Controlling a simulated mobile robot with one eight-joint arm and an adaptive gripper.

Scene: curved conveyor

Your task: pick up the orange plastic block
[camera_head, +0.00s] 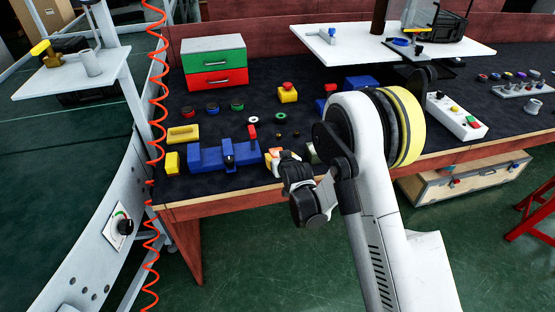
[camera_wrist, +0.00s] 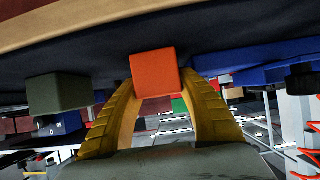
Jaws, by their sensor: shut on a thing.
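The orange plastic block (camera_wrist: 154,72) sits between the two yellow fingers of my gripper (camera_wrist: 157,85) in the wrist view, and the fingers are shut on it. In the head view, my gripper (camera_head: 280,158) is at the front edge of the workbench, just right of a blue vise-like fixture. A small orange patch of the block (camera_head: 271,154) shows there, the rest being hidden by the gripper. I cannot tell whether the block touches the bench top.
The blue fixture (camera_head: 208,159) stands close left of my gripper. A grey-green block (camera_wrist: 58,93) is beside it in the wrist view. A green-and-red drawer box (camera_head: 215,62), a red-topped yellow button box (camera_head: 288,92) and a white control box (camera_head: 456,116) stand on the workbench (camera_head: 340,170).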

